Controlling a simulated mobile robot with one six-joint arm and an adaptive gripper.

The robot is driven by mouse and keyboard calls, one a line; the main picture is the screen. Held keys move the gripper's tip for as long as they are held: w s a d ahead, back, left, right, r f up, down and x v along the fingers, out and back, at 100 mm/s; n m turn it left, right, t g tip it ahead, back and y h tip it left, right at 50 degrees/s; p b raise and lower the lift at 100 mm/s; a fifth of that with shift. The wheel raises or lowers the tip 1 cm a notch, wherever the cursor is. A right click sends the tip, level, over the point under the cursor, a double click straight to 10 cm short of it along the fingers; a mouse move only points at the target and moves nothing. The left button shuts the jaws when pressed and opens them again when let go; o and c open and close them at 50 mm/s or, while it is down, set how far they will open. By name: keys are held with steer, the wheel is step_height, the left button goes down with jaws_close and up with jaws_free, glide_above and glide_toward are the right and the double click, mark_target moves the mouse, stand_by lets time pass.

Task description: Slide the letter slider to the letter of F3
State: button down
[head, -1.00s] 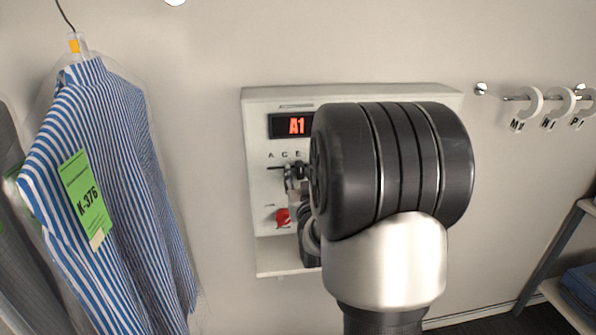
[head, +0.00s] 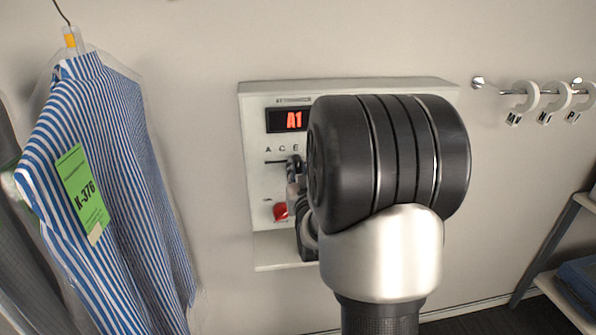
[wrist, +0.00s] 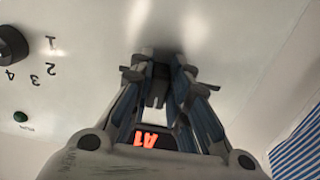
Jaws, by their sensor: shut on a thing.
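The wall panel (head: 252,182) has a display (head: 294,119) reading A1, with the letters A, C and E showing above a slot (head: 275,161). My arm hides the rest of the letter row. My gripper (head: 294,166) is at the slot near the E, partly hidden by my wrist. In the wrist view my gripper (wrist: 157,78) is shut on the dark slider knob (wrist: 155,95) between its fingertips. The display also shows upside down in the wrist view (wrist: 146,139), behind the fingers.
The wrist view shows a black dial (wrist: 10,45) with numbers and a green button (wrist: 20,116). A striped shirt (head: 120,160) hangs at left. A rail with hooks (head: 525,95) and a shelf (head: 580,245) stand at right.

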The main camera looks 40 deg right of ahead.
steer(key=s+d, duration=0.1)
steer(key=s+d+b, duration=0.1)
steer(key=d, duration=0.1)
steer(key=shift+d, duration=0.1)
stand_by(0.3)
steer(key=c, duration=1.6)
jaws_free()
steer(key=shift+d, duration=0.2)
steer(key=shift+o, duration=0.4)
steer(key=shift+a, duration=0.1)
